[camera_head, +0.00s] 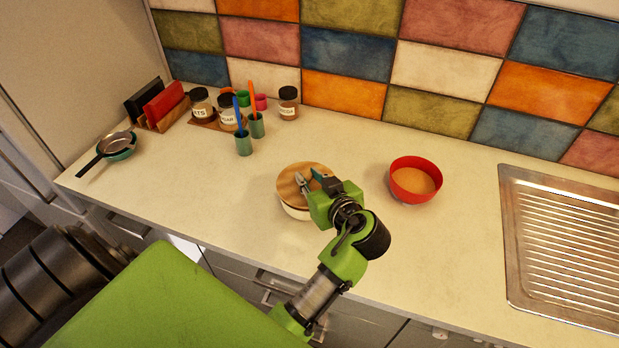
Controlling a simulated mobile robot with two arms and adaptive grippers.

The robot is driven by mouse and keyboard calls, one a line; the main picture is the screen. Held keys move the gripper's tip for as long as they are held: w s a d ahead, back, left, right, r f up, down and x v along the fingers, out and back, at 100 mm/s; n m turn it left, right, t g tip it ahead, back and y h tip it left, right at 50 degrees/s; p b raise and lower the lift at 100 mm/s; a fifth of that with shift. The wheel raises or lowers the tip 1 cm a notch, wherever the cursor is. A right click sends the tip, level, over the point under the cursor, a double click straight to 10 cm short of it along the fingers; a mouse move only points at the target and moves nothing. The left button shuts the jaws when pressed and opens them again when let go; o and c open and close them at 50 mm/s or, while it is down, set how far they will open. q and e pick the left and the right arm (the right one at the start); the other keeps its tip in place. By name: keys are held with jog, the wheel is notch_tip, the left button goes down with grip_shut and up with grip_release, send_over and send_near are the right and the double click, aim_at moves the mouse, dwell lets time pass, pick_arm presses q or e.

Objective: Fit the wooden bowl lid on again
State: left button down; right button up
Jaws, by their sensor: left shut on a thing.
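The round wooden lid (291,185) is over the white bowl (294,212) near the middle of the counter. A strip of the bowl's side shows below the lid's near edge. I cannot tell whether the lid rests flush on the rim or is held slightly above it. My left gripper (312,182) is over the right part of the lid, shut on it. The gripper and wrist hide the lid's right side, its grip point and part of the bowl. My right gripper is not in view.
A red bowl (415,180) with tan contents stands to the right, before the metal drainer (565,245). Jars (288,103), cups (244,144), a red-and-black rack (165,103) and a small pan (116,147) stand at the back left. The counter left of the lid is clear.

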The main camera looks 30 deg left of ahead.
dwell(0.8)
pick_arm(q)
jog(key=shift+f+b, duration=0.85)
jog(key=shift+b, duration=0.1)
jog(key=c, duration=1.8)
grip_release()
jog(key=shift+o, duration=0.2)
jog(key=shift+r, duration=0.1)
